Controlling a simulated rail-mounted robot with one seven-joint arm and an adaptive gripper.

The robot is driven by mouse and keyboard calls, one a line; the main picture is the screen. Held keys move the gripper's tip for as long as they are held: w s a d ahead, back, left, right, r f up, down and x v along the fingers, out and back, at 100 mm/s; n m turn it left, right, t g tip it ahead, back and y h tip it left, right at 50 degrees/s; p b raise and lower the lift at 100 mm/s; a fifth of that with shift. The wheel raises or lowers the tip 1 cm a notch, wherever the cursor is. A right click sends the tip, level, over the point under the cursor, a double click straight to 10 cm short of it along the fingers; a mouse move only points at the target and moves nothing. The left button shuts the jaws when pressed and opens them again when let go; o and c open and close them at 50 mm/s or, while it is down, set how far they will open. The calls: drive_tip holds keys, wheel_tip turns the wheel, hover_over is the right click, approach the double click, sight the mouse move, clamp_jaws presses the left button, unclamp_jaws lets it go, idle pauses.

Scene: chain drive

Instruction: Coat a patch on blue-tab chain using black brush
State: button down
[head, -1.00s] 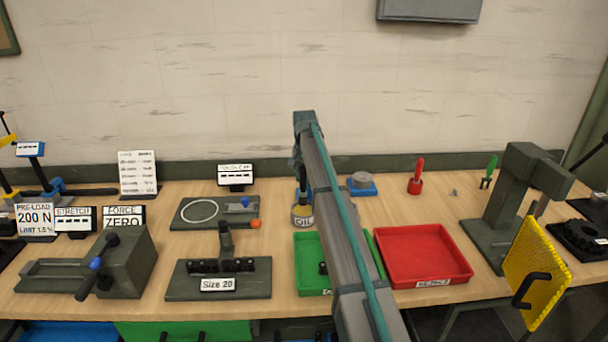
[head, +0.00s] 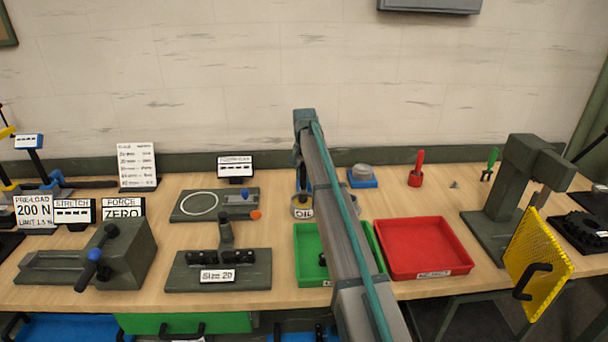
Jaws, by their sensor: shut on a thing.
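My arm reaches across the bench, and my gripper (head: 303,186) points down at the oil pot (head: 302,211), labelled "OIL". The arm hides much of the gripper. It is shut on a thin upright dark thing that fits the black brush, whose lower end is at or inside the pot; I cannot tell which. I cannot make out a chain with a blue tab for certain. A dark plate (head: 190,217) with a white ring carries a small blue piece (head: 245,194). Dark pieces lie in the fixture marked "Size 20" (head: 218,284) and in the green tray (head: 306,240), partly behind my arm.
A red tray (head: 424,248) stands right of my arm. A vise-like block (head: 120,248) and several signs fill the left.

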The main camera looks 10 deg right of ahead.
drive_tip(key=shift+f, duration=0.7)
idle(1.8)
drive_tip(key=shift+r, duration=0.15)
drive_tip(key=shift+r+p, duration=1.75)
drive_tip(key=shift+r, duration=1.65)
